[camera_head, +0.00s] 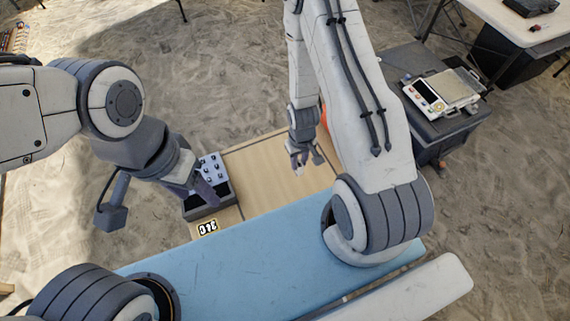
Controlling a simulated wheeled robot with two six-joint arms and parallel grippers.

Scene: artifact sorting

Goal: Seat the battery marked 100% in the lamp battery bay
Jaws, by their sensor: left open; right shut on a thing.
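My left gripper (198,186) is open over the near part of a box with a white panel of small dark knobs (212,166) and a dark lower section (206,205). It partly hides the box, which may be the lamp unit. I cannot make out the battery bay. My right gripper (299,163) is shut on a small pale thing above the right part of the wooden tabletop (262,180). The thing is too small to identify, and no 100% mark is readable. A small black-and-white marking (208,227) lies at the table's near left.
A blue padded surface (250,248) runs along the near side of the wooden table. A dark case (415,70) with a white device (440,92) stands on the sand at the right. The middle of the tabletop is clear.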

